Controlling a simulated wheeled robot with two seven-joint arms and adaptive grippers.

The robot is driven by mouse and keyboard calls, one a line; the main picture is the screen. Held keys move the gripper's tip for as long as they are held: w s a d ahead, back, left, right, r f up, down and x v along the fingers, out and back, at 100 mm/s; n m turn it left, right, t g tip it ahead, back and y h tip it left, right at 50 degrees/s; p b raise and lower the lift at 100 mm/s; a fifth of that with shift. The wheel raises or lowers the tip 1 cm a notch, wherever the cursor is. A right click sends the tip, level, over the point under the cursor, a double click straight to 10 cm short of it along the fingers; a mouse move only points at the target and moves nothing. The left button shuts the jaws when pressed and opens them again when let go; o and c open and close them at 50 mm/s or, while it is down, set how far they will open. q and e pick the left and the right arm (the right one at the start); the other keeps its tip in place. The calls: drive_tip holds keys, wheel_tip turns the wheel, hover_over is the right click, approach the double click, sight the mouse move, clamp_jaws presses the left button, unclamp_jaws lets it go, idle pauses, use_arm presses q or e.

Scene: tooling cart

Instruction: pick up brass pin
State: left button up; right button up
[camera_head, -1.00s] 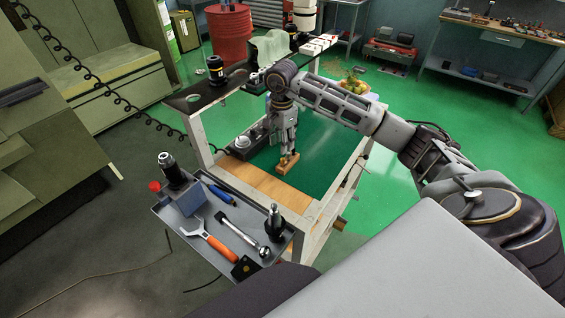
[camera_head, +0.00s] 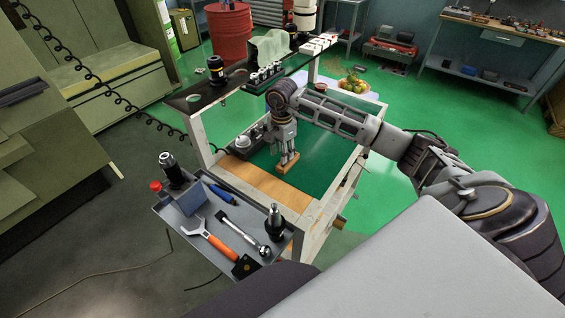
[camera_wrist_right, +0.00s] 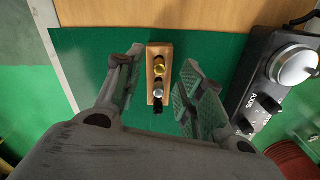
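The brass pin (camera_wrist_right: 159,69) stands in a small wooden block (camera_wrist_right: 151,96) on the green mat (camera_wrist_right: 215,48). It is at the end of a row with a silver pin (camera_wrist_right: 158,89) and a black pin (camera_wrist_right: 158,108). My right gripper (camera_wrist_right: 155,72) is open, with one finger on each side of the block and gaps to both sides. In the head view the right gripper (camera_head: 288,158) points down over the block (camera_head: 287,167), and the pins are hidden or too small to tell. My left gripper is not in view.
A dark control box with a silver knob (camera_wrist_right: 294,66) stands right of the gripper in the wrist view. A raised black shelf (camera_head: 232,84) with tool holders is behind the wrist. A grey tray (camera_head: 187,233) with a wrench and other tools is at the front left.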

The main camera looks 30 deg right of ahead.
drive_tip(key=shift+f+p, duration=0.7)
drive_tip(key=shift+f, duration=1.7)
drive_tip(key=shift+d, duration=0.1)
drive_tip(key=shift+c, duration=0.3)
clamp_jaws()
